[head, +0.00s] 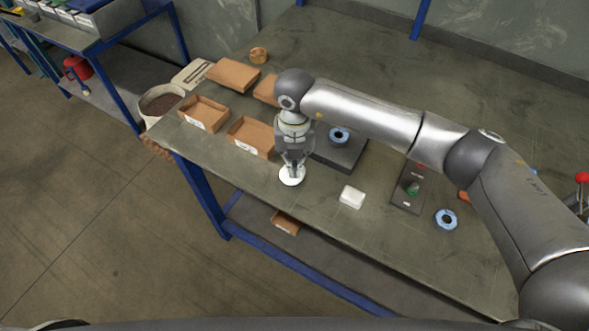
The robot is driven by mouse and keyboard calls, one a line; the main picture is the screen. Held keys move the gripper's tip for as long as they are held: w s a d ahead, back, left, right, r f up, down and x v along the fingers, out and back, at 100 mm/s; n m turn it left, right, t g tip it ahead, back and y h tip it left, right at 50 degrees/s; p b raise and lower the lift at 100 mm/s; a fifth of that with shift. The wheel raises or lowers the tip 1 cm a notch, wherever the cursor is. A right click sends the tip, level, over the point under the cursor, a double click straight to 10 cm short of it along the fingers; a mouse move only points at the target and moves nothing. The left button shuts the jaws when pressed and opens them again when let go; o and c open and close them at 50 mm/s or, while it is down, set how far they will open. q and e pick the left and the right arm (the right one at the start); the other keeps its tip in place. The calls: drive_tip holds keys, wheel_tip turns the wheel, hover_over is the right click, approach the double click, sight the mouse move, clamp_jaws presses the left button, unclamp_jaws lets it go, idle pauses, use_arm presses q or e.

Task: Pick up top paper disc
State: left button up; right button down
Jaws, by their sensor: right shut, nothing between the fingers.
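A white round paper disc (291,177) lies at the front part of the workbench (320,215); whether it is one disc or a stack I cannot tell. My right gripper (292,172) points down right over the disc, its fingers closed together with nothing between them. The fingertips hide part of the disc, and I cannot tell whether they touch it. My left gripper is not in view.
Two open cardboard boxes (204,126) stand left of my gripper. A dark fixture with a blue ring (339,135) is behind right. A white block (352,196), a control box (411,188) and another blue ring (446,219) lie to the right. The front bench edge is close.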

drive_tip(key=shift+s+a, duration=0.15)
drive_tip(key=shift+s, duration=0.1)
drive_tip(key=shift+r+p, duration=1.7)
drive_tip(key=shift+r, duration=1.3)
